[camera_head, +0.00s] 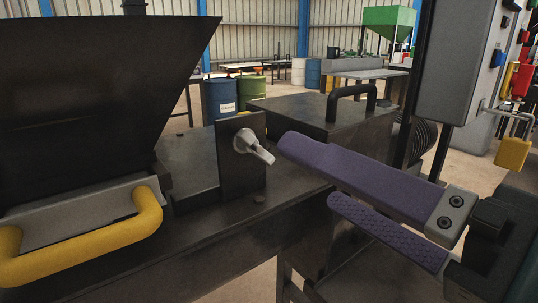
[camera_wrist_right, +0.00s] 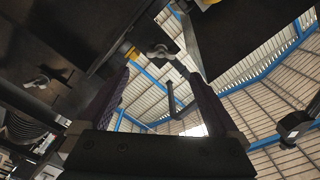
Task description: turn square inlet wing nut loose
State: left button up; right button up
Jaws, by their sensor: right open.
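A grey metal wing nut (camera_head: 252,146) sits on the upright dark plate (camera_head: 232,172) beside the hopper, its wing pointing to the lower right. My right gripper (camera_head: 312,172) has two purple ribbed fingers spread apart. It is empty, just right of the wing nut and apart from it. In the right wrist view a wing nut (camera_wrist_right: 160,52) shows beyond the gap between the fingers (camera_wrist_right: 158,80), and nothing is between them. A second wing nut (camera_wrist_right: 37,82) shows at the left there. My left gripper is not in view.
A dark square hopper (camera_head: 95,90) and a yellow handle (camera_head: 150,215) stand at the left. A dark box with a black handle (camera_head: 350,92) is behind my right fingers. A grey control cabinet (camera_head: 460,60) stands at the right. Drums (camera_head: 220,98) are far back.

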aim_at(265, 149)
jog(key=b+x, duration=0.1)
jog(key=x, duration=0.6)
jog(key=shift+a, duration=0.15)
jog(key=shift+w+a, duration=0.4)
jog(key=shift+w, duration=0.1)
jog(key=c, duration=1.4)
jog(key=shift+o, duration=0.2)
